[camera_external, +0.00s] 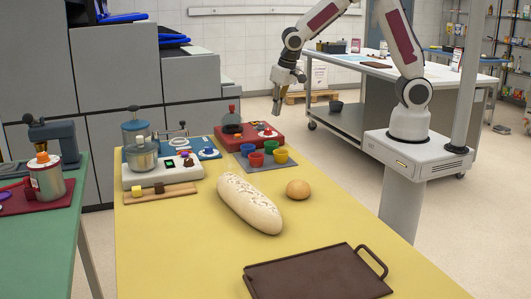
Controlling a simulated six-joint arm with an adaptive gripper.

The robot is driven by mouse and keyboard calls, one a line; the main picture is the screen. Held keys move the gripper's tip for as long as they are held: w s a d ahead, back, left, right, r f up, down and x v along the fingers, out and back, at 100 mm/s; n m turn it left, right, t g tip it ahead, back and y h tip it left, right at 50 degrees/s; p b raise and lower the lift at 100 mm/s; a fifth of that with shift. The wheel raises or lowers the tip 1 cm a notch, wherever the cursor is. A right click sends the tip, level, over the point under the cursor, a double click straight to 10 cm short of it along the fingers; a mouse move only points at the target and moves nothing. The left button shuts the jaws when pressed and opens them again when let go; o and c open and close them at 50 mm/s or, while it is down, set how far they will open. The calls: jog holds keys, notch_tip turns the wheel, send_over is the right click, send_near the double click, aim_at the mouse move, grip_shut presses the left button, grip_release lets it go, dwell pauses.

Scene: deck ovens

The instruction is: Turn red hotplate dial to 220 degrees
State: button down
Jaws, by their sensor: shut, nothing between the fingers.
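The red hotplate (277,142) sits at the far end of the yellow table, with a round dark vessel on its left part. A small light dial (267,132) shows on its right part; its markings are too small to read. My gripper (276,112) points down in the air, above and slightly right of the dial in the picture. It is shut and empty, and appears apart from the hotplate.
A blue appliance (206,153) and a white appliance (157,179) stand left of the red one. Several coloured cups sit on a grey mat (280,165) in front of it. A loaf (250,204), a bun (298,189) and a dark tray (315,274) lie nearer.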

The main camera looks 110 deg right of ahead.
jog(key=shift+s+a+x, duration=0.1)
jog(key=shift+a+x, duration=0.1)
jog(key=shift+x, duration=0.8)
jog(key=shift+s+a+x, duration=0.15)
jog(key=shift+a+x, duration=0.05)
jog(key=shift+x, duration=0.85)
jog(key=shift+s+a+x, duration=0.1)
jog(key=shift+a+x, duration=0.15)
jog(key=shift+x, duration=0.75)
jog(key=shift+f, duration=0.25)
jog(key=shift+w+a, duration=0.25)
jog(key=shift+w, duration=0.25)
jog(key=shift+w+a, duration=0.25)
jog(key=shift+w, duration=0.3)
jog(key=shift+s+a, duration=0.1)
jog(key=shift+a, duration=0.3)
jog(key=shift+r, duration=0.1)
jog(key=shift+w+d+v, duration=0.1)
jog(key=shift+d+v, duration=0.05)
jog(key=shift+v, duration=0.6)
jog(key=shift+w+d+v, duration=0.1)
jog(key=shift+d+v, duration=0.05)
jog(key=shift+v, duration=0.65)
jog(key=shift+w+d+v, duration=0.1)
jog(key=shift+d+v, duration=0.1)
jog(key=shift+v, duration=0.55)
jog(key=shift+r, duration=0.75)
jog(key=shift+s, duration=0.1)
